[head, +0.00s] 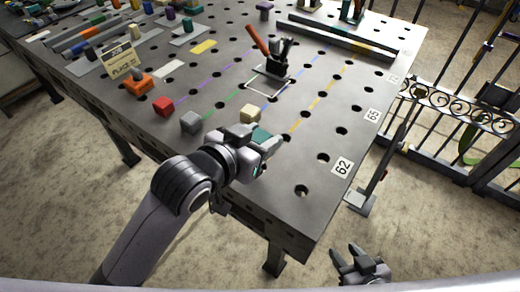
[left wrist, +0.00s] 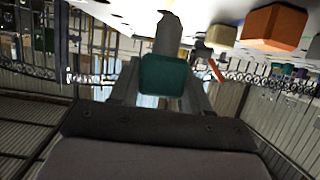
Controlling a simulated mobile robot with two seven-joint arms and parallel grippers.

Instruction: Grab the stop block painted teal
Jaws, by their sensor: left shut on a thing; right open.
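The teal stop block (head: 263,136) is between the fingers of my left gripper (head: 262,146), over the near edge area of the table. It also shows in the left wrist view as a dark teal block (left wrist: 164,74) between the two fingers. My left gripper is shut on it. Whether the block touches the table top is hard to tell. My right gripper (head: 358,262) is open and empty, low at the bottom right, off the table's near corner.
The perforated grey table (head: 310,150) holds a beige block (head: 250,113), a grey block (head: 190,122) and a red block (head: 162,105) near my left gripper. A toggle clamp with a red handle (head: 257,40) stands mid-table. A fence (head: 450,110) stands at right. The table's right front is clear.

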